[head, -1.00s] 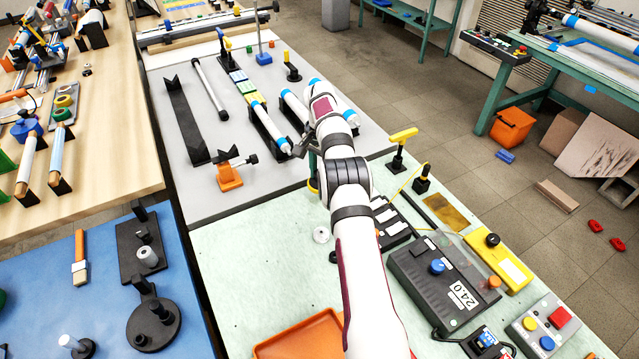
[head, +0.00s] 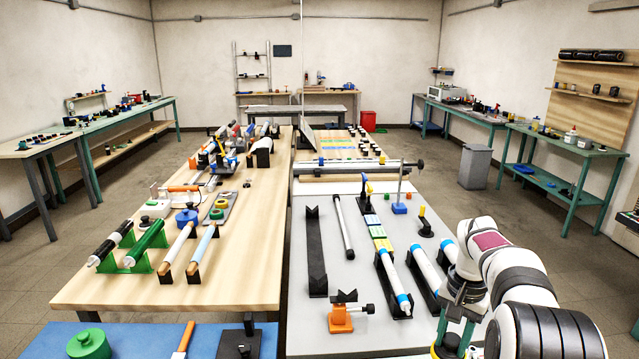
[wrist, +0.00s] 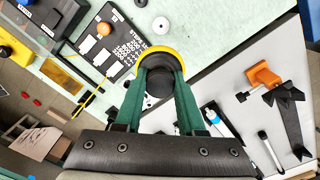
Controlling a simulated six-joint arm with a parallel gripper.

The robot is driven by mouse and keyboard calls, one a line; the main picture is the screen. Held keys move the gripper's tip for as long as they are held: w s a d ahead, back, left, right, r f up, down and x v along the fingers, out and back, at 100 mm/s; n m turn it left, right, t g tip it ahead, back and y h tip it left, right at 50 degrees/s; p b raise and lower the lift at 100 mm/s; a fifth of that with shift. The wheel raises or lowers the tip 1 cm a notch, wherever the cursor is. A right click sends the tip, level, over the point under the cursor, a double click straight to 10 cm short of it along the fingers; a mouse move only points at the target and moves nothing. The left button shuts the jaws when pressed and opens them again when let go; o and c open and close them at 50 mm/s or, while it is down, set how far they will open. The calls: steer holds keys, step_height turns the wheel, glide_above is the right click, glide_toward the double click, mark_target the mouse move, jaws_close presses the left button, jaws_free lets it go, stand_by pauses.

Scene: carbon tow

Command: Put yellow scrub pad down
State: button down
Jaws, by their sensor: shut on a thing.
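The yellow scrub pad (wrist: 166,50) is a round pad with a yellow rim and a dark handle. In the wrist view, the two green fingers of my gripper (wrist: 162,84) are shut on its dark handle, with the rim beyond the fingertips. In the head view my gripper (head: 453,337) is at the bottom right, and only a little yellow of the pad (head: 447,350) shows at the frame's lower edge. In the wrist view the pad appears over the pale green mat (wrist: 220,40), near the grey bench top (wrist: 262,60). I cannot tell whether it touches the surface.
An orange clamp (head: 341,318) and white tubes in black cradles, one tube (head: 393,279) near my gripper, stand on the grey bench.

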steer(key=s+a+r+n, duration=0.5)
steer(key=a, duration=0.4)
steer(key=s+a+r+n, duration=0.4)
steer(key=s+a, duration=0.1)
steer(key=a, duration=0.4)
steer(key=w+d+f, duration=0.3)
steer(key=d, duration=0.3)
steer(key=w+d+f, duration=0.3)
steer(key=d+f, duration=0.1)
steer(key=d, duration=0.3)
steer(key=w+d+f, duration=0.3)
steer(key=w+d, duration=0.1)
steer(key=d, duration=0.3)
steer(key=shift+d+f, duration=0.25)
steer(key=d+f, duration=0.5)
steer(key=d, duration=0.2)
steer(key=w+a+f, duration=0.2)
steer(key=w, duration=0.1)
steer(key=w+a+f, duration=0.4)
steer(key=w+f, duration=0.1)
steer(key=shift+w, duration=0.35)
steer(key=shift+w+a+f, duration=0.15)
steer(key=shift+f, duration=1.9)
steer(key=shift+f, duration=0.1)
